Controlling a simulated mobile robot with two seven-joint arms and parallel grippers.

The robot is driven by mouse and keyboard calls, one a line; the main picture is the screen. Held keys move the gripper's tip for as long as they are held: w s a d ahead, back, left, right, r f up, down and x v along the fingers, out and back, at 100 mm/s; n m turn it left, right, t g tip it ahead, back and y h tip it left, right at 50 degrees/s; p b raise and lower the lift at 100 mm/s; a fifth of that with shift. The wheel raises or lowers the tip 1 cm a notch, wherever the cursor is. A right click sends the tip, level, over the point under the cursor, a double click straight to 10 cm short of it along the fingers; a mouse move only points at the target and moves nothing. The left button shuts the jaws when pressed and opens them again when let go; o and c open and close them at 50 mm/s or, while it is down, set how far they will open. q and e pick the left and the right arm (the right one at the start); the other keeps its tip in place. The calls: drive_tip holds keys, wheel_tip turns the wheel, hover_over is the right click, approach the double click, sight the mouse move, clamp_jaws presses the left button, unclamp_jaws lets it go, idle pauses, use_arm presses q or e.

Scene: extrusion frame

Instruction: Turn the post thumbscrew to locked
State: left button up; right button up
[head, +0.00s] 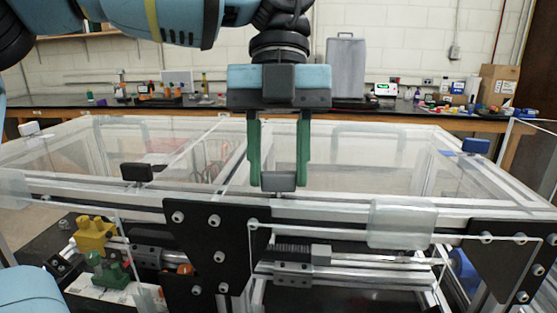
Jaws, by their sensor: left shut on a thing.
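My left gripper (278,184) points straight down in the middle of the head view, with its two green fingers on either side of a dark grey thumbscrew head (279,180). The fingers are shut on it. The head is a flat block with its long side running left to right, just above the front rail of the extrusion frame (330,208). My right gripper is not in view.
Clear panels fill the frame. Black plates (217,250) face the front. A yellow part (94,234) sits lower left. A bench (400,120) stands behind.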

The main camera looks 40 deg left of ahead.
use_arm(q)
drive_tip(key=shift+m, duration=0.6)
drive_tip(key=shift+y, duration=0.3)
drive_tip(key=o, duration=1)
drive_tip(key=shift+r, duration=0.1)
drive_tip(key=shift+v, duration=3.85)
drive_tip(key=shift+w, duration=0.1)
